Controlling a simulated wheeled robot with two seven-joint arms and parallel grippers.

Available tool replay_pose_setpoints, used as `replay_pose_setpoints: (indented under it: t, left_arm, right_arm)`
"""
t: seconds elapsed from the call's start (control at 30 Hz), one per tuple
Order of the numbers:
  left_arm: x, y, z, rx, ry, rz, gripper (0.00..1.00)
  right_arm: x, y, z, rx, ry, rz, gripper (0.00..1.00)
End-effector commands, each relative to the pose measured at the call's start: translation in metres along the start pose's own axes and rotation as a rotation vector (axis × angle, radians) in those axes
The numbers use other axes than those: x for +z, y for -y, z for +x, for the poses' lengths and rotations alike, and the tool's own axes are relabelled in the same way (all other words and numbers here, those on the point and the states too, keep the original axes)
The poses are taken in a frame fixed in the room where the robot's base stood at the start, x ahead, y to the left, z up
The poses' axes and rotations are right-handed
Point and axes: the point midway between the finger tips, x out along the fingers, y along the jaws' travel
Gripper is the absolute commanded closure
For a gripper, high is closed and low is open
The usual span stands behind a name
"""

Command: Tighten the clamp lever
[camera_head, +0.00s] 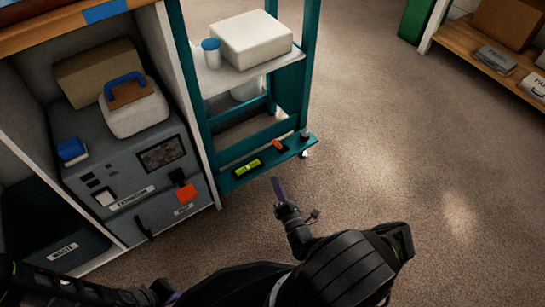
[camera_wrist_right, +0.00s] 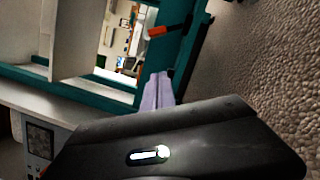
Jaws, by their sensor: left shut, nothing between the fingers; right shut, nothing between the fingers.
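The clamp lever is a small orange-red handle (camera_head: 278,146) on the lower teal rail of the cart. In the right wrist view it shows as an orange lever (camera_wrist_right: 160,31) with a dark part on its right, just beyond the fingertips. My right gripper (camera_head: 277,186) is shut and empty, its purple fingers pointing at the rail from the front, apart from the lever. Its lavender fingers also show in the wrist view (camera_wrist_right: 157,90). My left gripper (camera_head: 172,297) is low at the bottom edge, shut, mostly hidden, far from the lever.
The teal cart (camera_head: 240,177) carries a yellow-green level (camera_head: 247,167) on its rail, and a white box (camera_head: 252,39) and blue-lidded jar (camera_head: 211,52) on its shelf. A grey extractor cabinet (camera_head: 130,180) stands left. Carpet floor (camera_head: 400,150) is clear to the right.

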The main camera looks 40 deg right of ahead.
Motion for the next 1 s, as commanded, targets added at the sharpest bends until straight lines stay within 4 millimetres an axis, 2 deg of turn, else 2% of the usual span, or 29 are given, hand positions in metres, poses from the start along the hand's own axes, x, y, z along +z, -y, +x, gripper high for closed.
replay_pose_setpoints:
  t: [0.37,0.53,0.77,1.0]
  left_arm:
    - [0.000,0.000,0.000,0.000,0.000,0.000,1.00]
    - [0.000,0.001,0.004,0.001,0.000,0.000,1.00]
    - [-0.001,0.006,0.015,0.003,-0.001,-0.001,1.00]
    - [-0.003,0.011,0.031,0.006,-0.003,-0.003,1.00]
  right_arm:
    - [0.001,0.000,0.001,0.000,0.001,-0.001,1.00]
    - [-0.001,0.001,0.011,0.000,-0.001,-0.002,1.00]
    - [-0.002,0.002,0.046,0.002,-0.001,-0.002,1.00]
    - [-0.003,0.002,0.096,0.003,-0.002,-0.002,1.00]
